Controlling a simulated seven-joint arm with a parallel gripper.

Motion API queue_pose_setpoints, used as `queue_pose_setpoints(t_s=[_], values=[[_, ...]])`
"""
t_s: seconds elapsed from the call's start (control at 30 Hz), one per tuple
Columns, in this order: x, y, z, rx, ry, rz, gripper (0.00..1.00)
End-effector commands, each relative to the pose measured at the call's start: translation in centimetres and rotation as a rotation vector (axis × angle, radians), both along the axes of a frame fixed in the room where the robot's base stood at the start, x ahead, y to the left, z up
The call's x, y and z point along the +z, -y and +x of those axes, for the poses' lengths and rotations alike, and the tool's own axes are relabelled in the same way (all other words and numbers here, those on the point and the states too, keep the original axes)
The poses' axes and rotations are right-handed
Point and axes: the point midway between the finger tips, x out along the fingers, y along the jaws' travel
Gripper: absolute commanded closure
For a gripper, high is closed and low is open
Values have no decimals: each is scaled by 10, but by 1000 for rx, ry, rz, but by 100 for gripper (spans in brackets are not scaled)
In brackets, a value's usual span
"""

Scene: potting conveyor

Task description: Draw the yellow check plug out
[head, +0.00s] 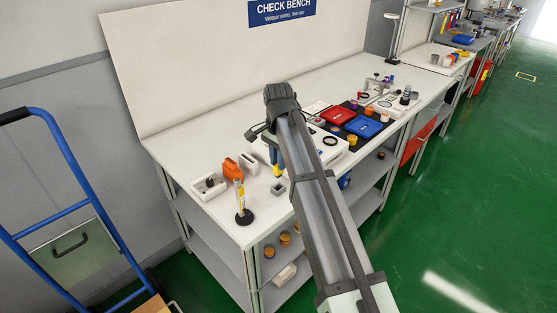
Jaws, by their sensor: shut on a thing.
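My gripper (276,163) points down over the front part of the white bench, left of my arm. It is shut on a small yellow piece (278,174), which looks like the yellow check plug. Only a little of the plug shows below the fingers. A small grey block (278,188) sits on the bench just below it in the picture. I cannot tell whether the plug's lower end is clear of a socket. My arm hides part of the bench behind and to the right.
Left of my gripper are a white tray (208,187), an orange item (232,169) and a yellow upright piece (240,195) on a black base. Right of my arm are a red tray (337,116) and a blue tray (363,126). The bench's back left is clear.

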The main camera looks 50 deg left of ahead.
Motion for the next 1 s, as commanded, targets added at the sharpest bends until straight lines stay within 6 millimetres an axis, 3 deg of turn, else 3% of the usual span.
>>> queue_pose_setpoints(t_s=[0.47, 1.0], values=[[7, 0, 0, 0, 1, 1, 100], [39, -1, 1, 0, 1, 1, 100]])
